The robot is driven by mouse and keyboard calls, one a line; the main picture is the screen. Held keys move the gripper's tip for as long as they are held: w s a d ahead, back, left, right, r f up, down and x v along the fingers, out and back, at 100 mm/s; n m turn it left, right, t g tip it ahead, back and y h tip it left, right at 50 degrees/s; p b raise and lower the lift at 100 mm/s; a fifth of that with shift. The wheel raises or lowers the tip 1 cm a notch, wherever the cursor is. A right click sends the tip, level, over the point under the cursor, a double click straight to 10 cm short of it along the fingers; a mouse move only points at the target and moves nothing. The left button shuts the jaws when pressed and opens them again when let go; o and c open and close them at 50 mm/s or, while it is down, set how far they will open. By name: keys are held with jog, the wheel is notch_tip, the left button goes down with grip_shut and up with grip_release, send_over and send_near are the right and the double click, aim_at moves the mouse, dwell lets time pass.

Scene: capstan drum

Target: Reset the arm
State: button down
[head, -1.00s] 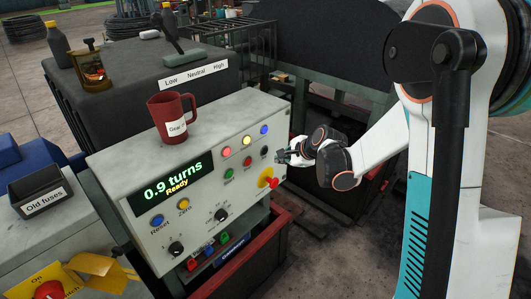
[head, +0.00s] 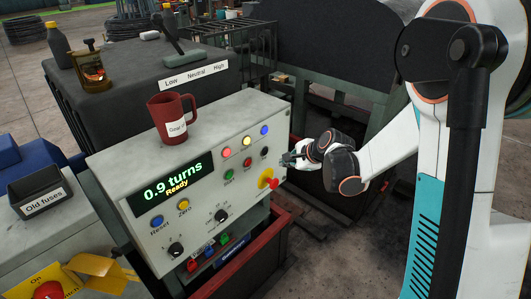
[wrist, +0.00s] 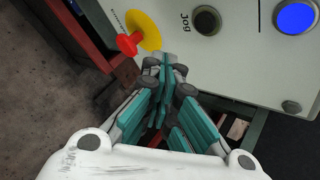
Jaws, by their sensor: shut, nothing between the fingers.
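My gripper (head: 287,159) is at the right end of the grey control panel (head: 115,169), close to its front right edge and just above the red emergency knob (head: 272,183) on its yellow plate. In the wrist view my gripper (wrist: 163,62) has its fingers together with nothing between them. The red knob (wrist: 129,43) is left of the fingertips there, and the black Jog button (wrist: 206,20) and a blue button (wrist: 296,17) are to the right. I cannot tell whether the fingertips touch the panel.
A red mug (head: 172,116) stands on top of the panel. The panel display reads "0.9 turns, Ready". A black "Old fuses" box (head: 42,205) is at left, and a red-rimmed bin (head: 275,243) is below the panel. Bare floor lies at the lower right.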

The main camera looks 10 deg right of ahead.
jog(key=s+a+r+n+h, duration=0.25)
jog(key=s+r+n, duration=0.65)
jog(key=s+r, duration=0.45)
jog(key=s+n+g+h, duration=0.1)
jog(key=s+n, duration=0.8)
jog(key=s, duration=1)
jog(key=shift+d+n, duration=0.25)
jog(key=shift+n, duration=0.15)
